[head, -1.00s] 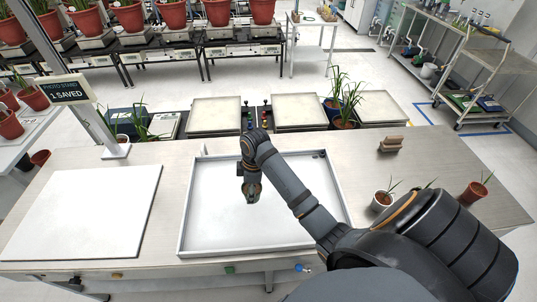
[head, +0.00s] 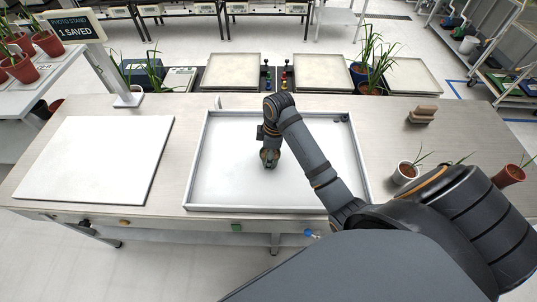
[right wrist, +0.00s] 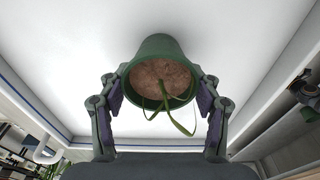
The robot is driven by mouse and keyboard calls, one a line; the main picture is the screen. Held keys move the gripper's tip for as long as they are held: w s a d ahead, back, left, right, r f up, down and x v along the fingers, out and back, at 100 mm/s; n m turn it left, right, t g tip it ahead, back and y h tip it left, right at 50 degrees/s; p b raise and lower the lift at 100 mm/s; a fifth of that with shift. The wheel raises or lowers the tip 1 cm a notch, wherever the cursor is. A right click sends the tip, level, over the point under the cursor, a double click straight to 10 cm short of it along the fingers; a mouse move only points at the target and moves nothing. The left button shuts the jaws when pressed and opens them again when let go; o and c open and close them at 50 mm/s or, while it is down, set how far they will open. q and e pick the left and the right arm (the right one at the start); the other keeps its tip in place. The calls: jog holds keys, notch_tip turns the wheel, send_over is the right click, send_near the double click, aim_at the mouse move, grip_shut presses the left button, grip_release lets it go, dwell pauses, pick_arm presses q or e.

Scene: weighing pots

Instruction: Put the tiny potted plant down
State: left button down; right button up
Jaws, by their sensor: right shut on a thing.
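My right gripper (head: 269,160) reaches down over the white shallow tray (head: 190,190) on the bench. In the right wrist view, my right gripper (right wrist: 162,110) is shut on a small green pot (right wrist: 157,47), one finger on each side. The tiny potted plant has brown soil (right wrist: 160,78) and a few thin green leaves (right wrist: 176,122). Behind the pot is the white tray floor (right wrist: 80,50). I cannot tell whether the pot's base touches it. In the head view the pot is mostly hidden by the gripper. My left gripper is not in view.
A white board (head: 95,155) lies left of the tray, beside a photo stand sign (head: 72,27). A white pot (head: 405,174), a terracotta pot (head: 510,174) and brown blocks (head: 422,114) stand to the right. The tray floor around the gripper is clear.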

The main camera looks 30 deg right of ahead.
jog(key=o, duration=0.9)
jog(key=shift+f, duration=0.1)
jog(key=o, duration=0.4)
jog(key=shift+w, duration=0.1)
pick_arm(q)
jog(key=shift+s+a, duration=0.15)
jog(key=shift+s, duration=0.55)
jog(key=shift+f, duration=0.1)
pick_arm(e)
jog(key=r, duration=0.3)
jog(key=shift+d+r, duration=0.1)
jog(key=shift+d, duration=0.1)
pick_arm(q)
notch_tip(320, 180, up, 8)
jog(key=p, duration=0.8)
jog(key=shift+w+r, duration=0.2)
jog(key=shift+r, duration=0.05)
pick_arm(e)
jog(key=r, duration=0.6)
jog(key=d+r, duration=0.1)
jog(key=r, duration=0.2)
jog(key=shift+s, duration=0.4)
